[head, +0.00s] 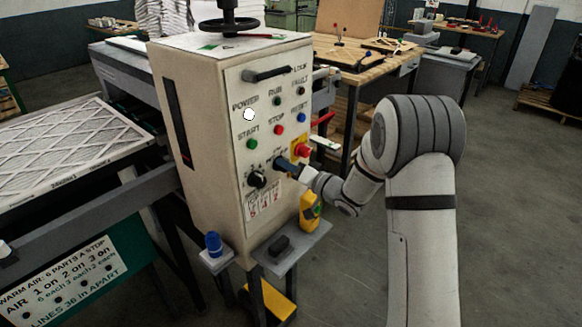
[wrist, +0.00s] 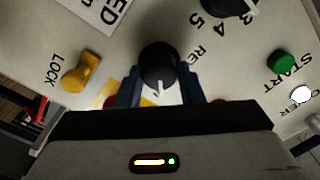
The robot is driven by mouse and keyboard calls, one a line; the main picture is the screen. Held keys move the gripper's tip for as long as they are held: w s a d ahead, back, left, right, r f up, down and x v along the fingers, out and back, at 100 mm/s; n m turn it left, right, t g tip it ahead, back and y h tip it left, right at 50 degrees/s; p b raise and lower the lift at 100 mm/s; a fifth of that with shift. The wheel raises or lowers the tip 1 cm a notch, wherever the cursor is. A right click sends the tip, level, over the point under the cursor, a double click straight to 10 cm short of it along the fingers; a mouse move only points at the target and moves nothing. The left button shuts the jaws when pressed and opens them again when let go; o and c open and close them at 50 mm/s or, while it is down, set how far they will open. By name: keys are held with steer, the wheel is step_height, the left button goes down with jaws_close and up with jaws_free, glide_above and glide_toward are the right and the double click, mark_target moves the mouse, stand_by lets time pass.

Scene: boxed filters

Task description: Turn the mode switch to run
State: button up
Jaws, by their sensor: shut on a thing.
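The mode switch is a black round knob (wrist: 158,64) with a white pointer mark, on the pale panel of the control cabinet (head: 182,52). My gripper (wrist: 160,92) has its two blue fingers on either side of the knob and is shut on it. In the wrist view the white mark points toward the bottom of the picture. A label starting "RE" beside the knob is partly hidden, and the run label is not readable there. In the head view my gripper (head: 283,164) is at the panel and hides the knob.
A second black knob (head: 257,180) is close by, lower left. A yellow LOCK handle (wrist: 82,72) and green START button (wrist: 282,62) flank the switch. A red button on yellow (head: 302,151) sits right of my gripper. A small shelf (head: 306,238) juts out below.

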steer(key=shift+a+r, duration=0.1)
steer(key=shift+r, duration=0.05)
steer(key=o, duration=1)
steer(key=shift+c, duration=0.2)
steer(key=b+v, duration=0.1)
steer(key=v, duration=0.6)
steer(key=shift+s+d, duration=0.25)
steer(key=shift+d, duration=0.1)
